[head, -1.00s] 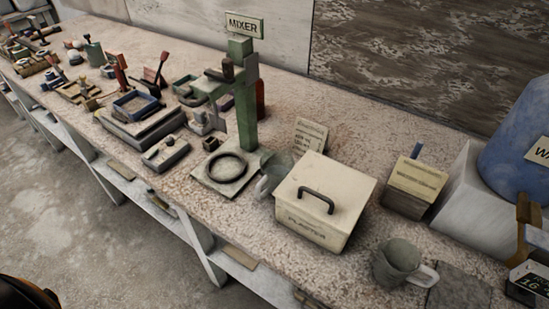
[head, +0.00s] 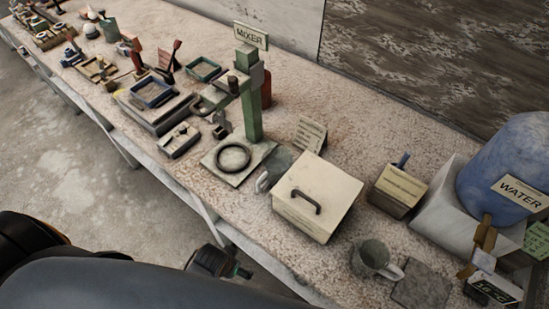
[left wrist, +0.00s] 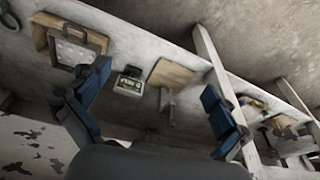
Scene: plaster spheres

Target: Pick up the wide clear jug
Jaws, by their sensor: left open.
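Two jug-like vessels stand on the bench in the head view. A greyish, see-through jug (head: 281,160) stands between the mixer and the plaster box, its handle toward the front and its lower part partly hidden by the box. A wide grey jug (head: 371,258) with a pale handle on its right stands in front of the box; I cannot tell for sure which is the wide clear one. My left gripper (head: 222,264) is low at the bench's front edge, away from both. In the left wrist view its blue fingers (left wrist: 155,82) are spread and empty.
The green mixer (head: 250,105), lidded plaster box (head: 325,190), small labelled box (head: 397,190) and blue water barrel (head: 505,165) crowd the bench. A dark flat tile (head: 421,289) lies right of the front jug. The left wrist view shows boards and a small display device (left wrist: 130,85).

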